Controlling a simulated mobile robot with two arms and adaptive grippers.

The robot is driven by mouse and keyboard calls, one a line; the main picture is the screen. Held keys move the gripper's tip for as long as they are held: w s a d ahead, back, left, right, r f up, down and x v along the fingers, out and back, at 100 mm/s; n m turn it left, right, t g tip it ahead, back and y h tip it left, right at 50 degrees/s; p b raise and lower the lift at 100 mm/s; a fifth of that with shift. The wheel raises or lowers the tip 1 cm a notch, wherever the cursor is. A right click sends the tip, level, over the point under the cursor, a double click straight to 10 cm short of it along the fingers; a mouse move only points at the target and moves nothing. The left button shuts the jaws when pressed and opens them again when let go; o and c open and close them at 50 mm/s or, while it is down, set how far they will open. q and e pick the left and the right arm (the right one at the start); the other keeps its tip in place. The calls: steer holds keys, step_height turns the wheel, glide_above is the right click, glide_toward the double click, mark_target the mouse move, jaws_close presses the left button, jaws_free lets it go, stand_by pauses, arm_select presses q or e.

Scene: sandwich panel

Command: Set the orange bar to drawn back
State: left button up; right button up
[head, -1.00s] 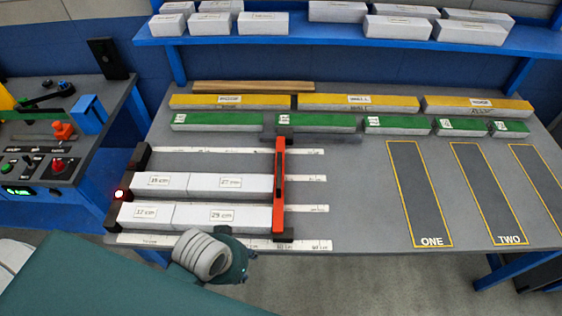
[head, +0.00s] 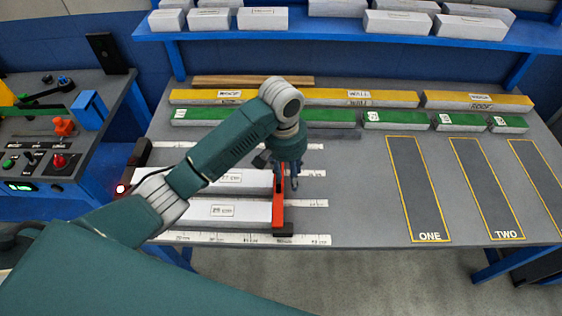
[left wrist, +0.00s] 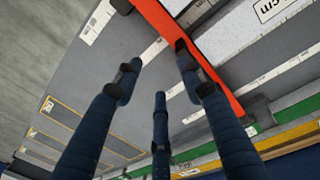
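The orange bar (head: 278,210) stands across the right ends of the white panels (head: 222,212) on the grey table. Its far part is hidden behind my left gripper (head: 288,184), which hangs over it from above. In the left wrist view the bar (left wrist: 165,22) runs diagonally from the top to the right. My left gripper (left wrist: 156,72) has its fingers spread and nothing between their tips. One finger overlaps the bar's edge in that view; I cannot tell if it touches. My right gripper is not in view.
Green-topped blocks (head: 395,121) and yellow-topped blocks (head: 478,100) line the back of the table. White measuring strips (head: 308,240) lie beside the panels. The table right of the bar is clear up to the yellow-outlined areas (head: 418,190). A control desk (head: 90,100) stands at left.

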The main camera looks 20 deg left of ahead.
arm_select(q)
steer(key=w+a+r+n+y, duration=0.1)
steer(key=w+a+r+n, duration=0.1)
steer(key=w+a+r, duration=0.4)
steer(key=f, duration=0.3)
steer(key=d+f+p, duration=0.1)
steer(key=f, duration=0.2)
steer(key=f+p, duration=0.1)
steer(key=f, duration=0.2)
steer(key=shift+s+d+f, duration=0.3)
steer(key=shift+f, duration=0.05)
steer(key=shift+c, duration=0.2)
jaws_close()
